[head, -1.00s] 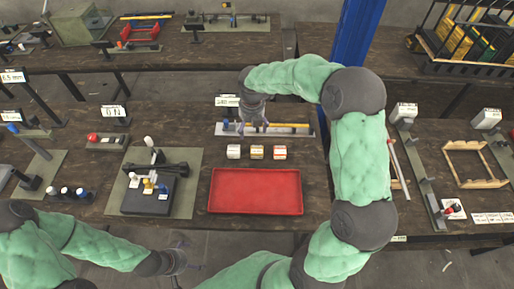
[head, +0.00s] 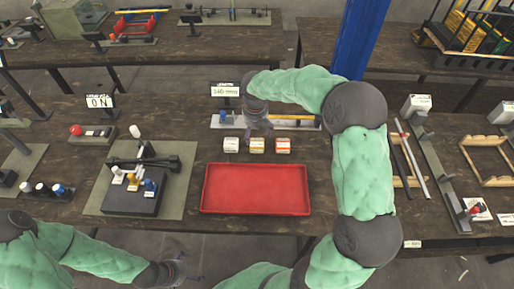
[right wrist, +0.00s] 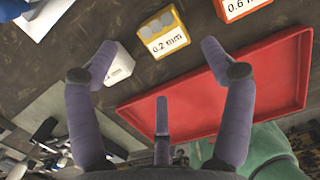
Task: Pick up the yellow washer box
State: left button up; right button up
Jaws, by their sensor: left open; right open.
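The yellow washer box (head: 257,147) stands between a white box (head: 231,145) and a red-orange box (head: 283,146) in a row behind the red tray. In the right wrist view the yellow box (right wrist: 160,32) has a 0.2 mm label and grey round washers showing in its top. My right gripper (head: 259,134) is open and empty, just behind and above the yellow box; the right wrist view shows its spread fingers (right wrist: 158,50), with the box beyond the fingertips. My left gripper (head: 184,270) is open and empty at the front, lower left, away from the boxes.
The red tray (head: 256,209) is empty, in front of the boxes. A grey rail with a yellow rod (head: 290,122) lies behind them. A press (head: 140,180) on a green mat stands left. Rails and a wooden frame (head: 487,160) lie right.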

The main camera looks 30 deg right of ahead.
aim_at(257, 143)
notch_tip(257, 143, down, 3)
jog(key=shift+w+d+f+b, duration=0.1)
jog(key=shift+f+b, duration=0.05)
jog(key=shift+b, duration=0.2)
jog(key=f, duration=0.1)
jog(key=f+b, duration=0.1)
jog(key=f, duration=0.1)
jog(key=f+b, duration=0.1)
jog(key=f, duration=0.1)
jog(key=shift+w+d, duration=0.15)
jog(key=shift+d, duration=0.2)
jog(key=c, duration=1.6)
